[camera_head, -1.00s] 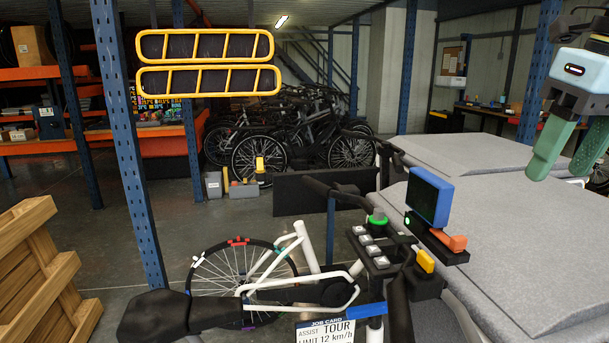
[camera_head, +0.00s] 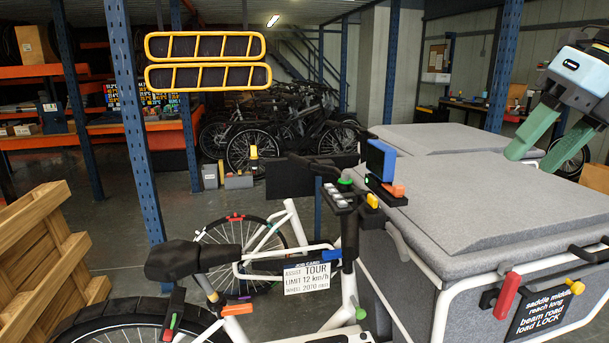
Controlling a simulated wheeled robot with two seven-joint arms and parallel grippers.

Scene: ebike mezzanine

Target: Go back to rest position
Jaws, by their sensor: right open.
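My right gripper (camera_head: 533,147) shows at the upper right with its green fingers spread apart. It is empty and held above the grey cover of the cargo box (camera_head: 470,190). My left gripper is not in the picture. A white cargo bike (camera_head: 290,225) stands in front of me with a black saddle (camera_head: 200,258). Its handlebar area carries a blue display (camera_head: 381,160), a grey button pad (camera_head: 340,195) and orange and yellow parts. A job card (camera_head: 306,279) hangs on the frame and reads "TOUR" and "LIMIT 12 km/h".
A wooden crate (camera_head: 45,255) stands at the lower left. Blue posts (camera_head: 135,130) and orange shelves (camera_head: 45,140) are behind it. Several bikes (camera_head: 290,130) are parked at the back. A black sign (camera_head: 540,313) and red lever (camera_head: 507,293) sit on the box front.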

